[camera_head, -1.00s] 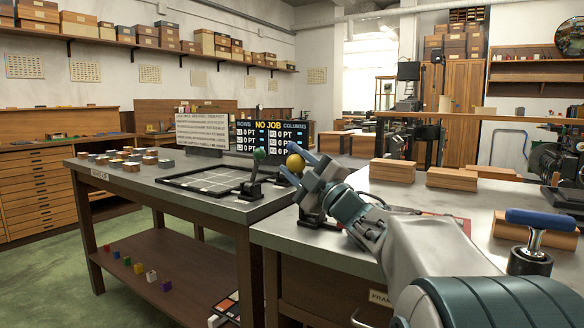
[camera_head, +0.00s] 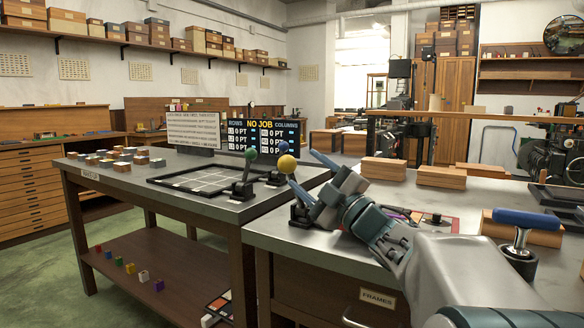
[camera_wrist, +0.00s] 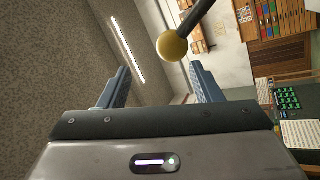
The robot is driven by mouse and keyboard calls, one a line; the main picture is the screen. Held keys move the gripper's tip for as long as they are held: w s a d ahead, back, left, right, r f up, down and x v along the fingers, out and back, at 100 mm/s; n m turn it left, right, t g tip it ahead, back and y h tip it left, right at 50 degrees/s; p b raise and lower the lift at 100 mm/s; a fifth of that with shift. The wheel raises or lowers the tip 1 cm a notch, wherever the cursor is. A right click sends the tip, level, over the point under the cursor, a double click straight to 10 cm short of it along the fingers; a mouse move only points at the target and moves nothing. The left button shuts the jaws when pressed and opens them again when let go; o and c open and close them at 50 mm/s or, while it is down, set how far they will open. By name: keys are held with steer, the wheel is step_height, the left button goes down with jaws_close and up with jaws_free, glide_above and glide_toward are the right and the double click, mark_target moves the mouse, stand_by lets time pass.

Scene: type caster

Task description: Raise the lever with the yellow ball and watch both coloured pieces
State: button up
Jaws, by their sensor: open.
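The yellow ball (camera_head: 287,164) tops a dark lever whose base sits at the left edge of the right-hand metal bench. My gripper (camera_head: 301,168) is open, its two blue-grey fingers pointing left toward the ball. In the wrist view the yellow ball (camera_wrist: 172,46) and its dark rod lie across the gap, near the fingertips; no grip on it shows. A board with coloured patches (camera_head: 445,225) lies on the bench, partly hidden behind my arm. I cannot tell which coloured pieces the task means.
A green-balled lever (camera_head: 250,154) and another lever (camera_head: 283,148) stand by a black-framed grid (camera_head: 205,179) on the left table. A display (camera_head: 271,137) reads NO JOB.

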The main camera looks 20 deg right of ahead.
steer(key=s+d, duration=0.2)
steer(key=s, duration=0.4)
steer(key=shift+d+p, duration=0.3)
steer(key=shift+d, duration=0.1)
steer(key=shift+w, duration=0.1)
steer(key=w+d+r+m+g+h+p, duration=0.15)
steer(key=w+r+m+h+p, duration=0.25)
steer(key=m+h+p, duration=0.7)
steer(key=s+a+f+m+g+p, duration=0.3)
steer(key=s+a+g+p, duration=0.3)
steer(key=s+g+p, duration=0.2)
steer(key=s+a+f+m+g+y+p, duration=0.1)
steer(key=s+a+f+m+g+p, duration=0.3)
steer(key=s+a+g+p, duration=0.3)
steer(key=s+g+p, duration=0.1)
steer(key=s+p, duration=0.2)
steer(key=s, duration=0.3)
steer(key=shift+f+p, duration=0.2)
steer(key=shift+p, duration=0.1)
